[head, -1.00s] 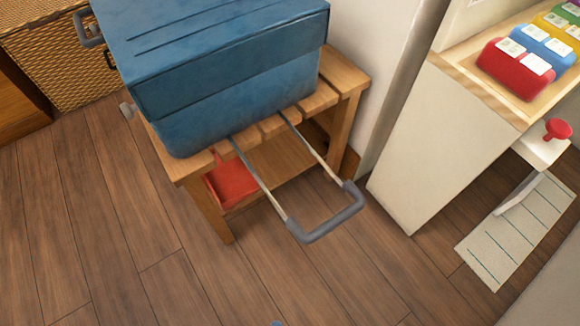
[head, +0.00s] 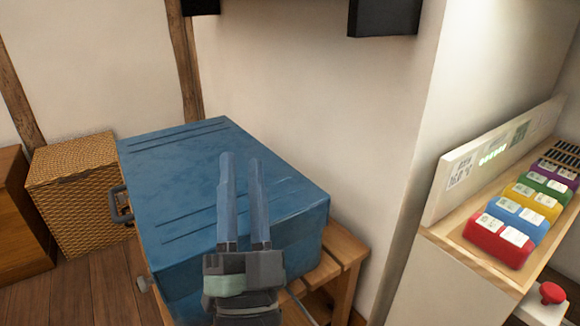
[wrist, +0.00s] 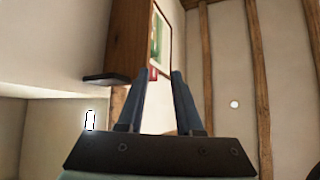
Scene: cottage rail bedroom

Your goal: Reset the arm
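My gripper (head: 241,165) is raised in the lower middle of the head view, its two blue-grey fingers pointing up in the picture. It is in front of the blue suitcase (head: 165,180) in the picture; I cannot tell the distance between them. In the wrist view my gripper (wrist: 160,74) shows its two fingers apart with nothing held between them. Beyond the fingertips are a wall and a wooden panel (wrist: 129,40).
The suitcase lies on a wooden slatted bench (head: 345,245). A wicker basket (head: 75,190) stands at the left. A shelf at the right holds a red block (head: 498,240) and other coloured blocks. A red knob (head: 552,293) is below it. Dark objects (head: 384,16) hang at the top.

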